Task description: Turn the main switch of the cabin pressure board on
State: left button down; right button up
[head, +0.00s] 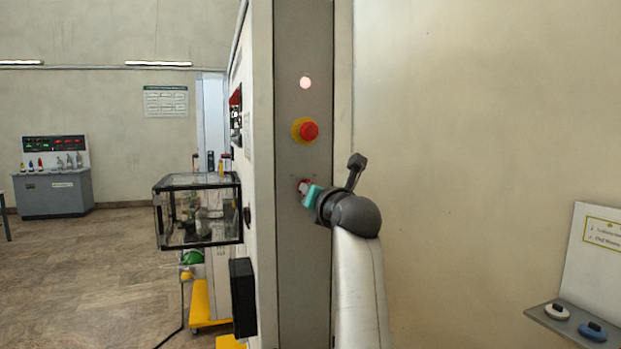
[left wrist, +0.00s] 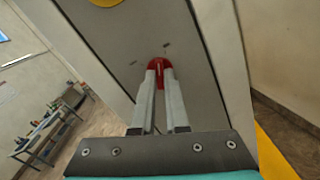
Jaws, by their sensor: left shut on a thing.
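The main switch is a red rotary knob (head: 304,183) low on the narrow grey end panel (head: 290,250) of the board. My left gripper (head: 305,190) reaches it from the right and hides much of it. In the left wrist view, the two pale fingers of my gripper (left wrist: 160,72) are shut on the red knob (left wrist: 156,63), one on each side. Two short dark marks show on the panel beside the knob; I cannot read them. A pale pinkish lamp (head: 305,82) looks lit near the panel's top. My right gripper is not in view.
A red emergency button on a yellow base (head: 306,130) sits just above the knob. A glass-walled chamber (head: 197,210) and a black box (head: 243,297) stand out left of the panel. A shelf (head: 575,325) is at far right. Open floor lies left.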

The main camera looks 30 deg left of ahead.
pick_arm(q)
jog(key=shift+m+p, duration=2.2)
jog(key=shift+p, duration=0.45)
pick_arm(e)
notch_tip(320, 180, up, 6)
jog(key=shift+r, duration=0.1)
pick_arm(q)
jog(key=c, duration=0.9)
grip_release()
